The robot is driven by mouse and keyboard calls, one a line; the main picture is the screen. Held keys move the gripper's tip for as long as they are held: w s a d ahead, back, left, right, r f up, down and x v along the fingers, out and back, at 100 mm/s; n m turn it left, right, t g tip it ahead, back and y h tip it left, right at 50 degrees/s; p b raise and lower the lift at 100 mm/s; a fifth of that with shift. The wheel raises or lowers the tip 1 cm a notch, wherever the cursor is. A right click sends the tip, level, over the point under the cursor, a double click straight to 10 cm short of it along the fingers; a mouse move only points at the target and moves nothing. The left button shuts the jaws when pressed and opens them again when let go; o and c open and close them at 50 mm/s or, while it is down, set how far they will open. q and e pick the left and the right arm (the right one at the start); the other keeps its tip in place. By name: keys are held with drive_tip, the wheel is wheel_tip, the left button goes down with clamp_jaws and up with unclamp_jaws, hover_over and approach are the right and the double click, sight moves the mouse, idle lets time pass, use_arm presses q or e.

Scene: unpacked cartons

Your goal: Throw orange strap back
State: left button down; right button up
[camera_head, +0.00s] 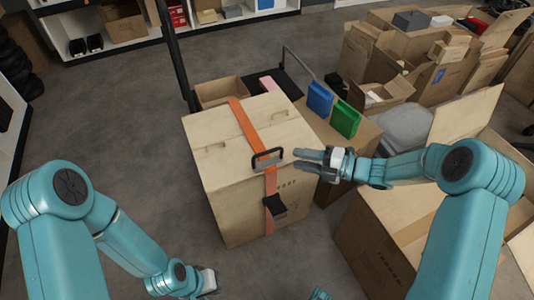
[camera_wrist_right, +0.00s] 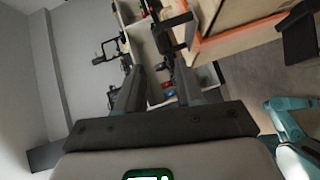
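A large closed carton (camera_head: 225,165) stands in the middle of the head view. The orange strap (camera_head: 246,124) runs across its top and down its front face, with a metal-and-black buckle (camera_head: 267,158) at the top front edge and a black piece (camera_head: 276,207) lower down. My right gripper (camera_head: 297,161) is open and empty just right of the buckle, fingers pointing left at it; contact is unclear. In the right wrist view the fingers (camera_wrist_right: 158,75) are apart, with the buckle (camera_wrist_right: 172,22) near their tips. My left gripper (camera_head: 209,282) is low, in front of the carton; its fingers are unclear.
Blue (camera_head: 320,98) and green (camera_head: 345,119) boxes stand on a carton behind right. An open carton (camera_head: 375,240) is at the front right, below my right arm. More cartons crowd the back right. The floor (camera_head: 130,120) at left is clear.

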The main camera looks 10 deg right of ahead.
sight(267, 152)
drive_tip(key=b+x, duration=0.1)
drive_tip(key=x, duration=0.9)
drive_tip(key=shift+w+a+f+b, duration=0.1)
drive_tip(key=shift+w+a+b, duration=0.1)
drive_tip(key=shift+a+b, duration=0.15)
clamp_jaws()
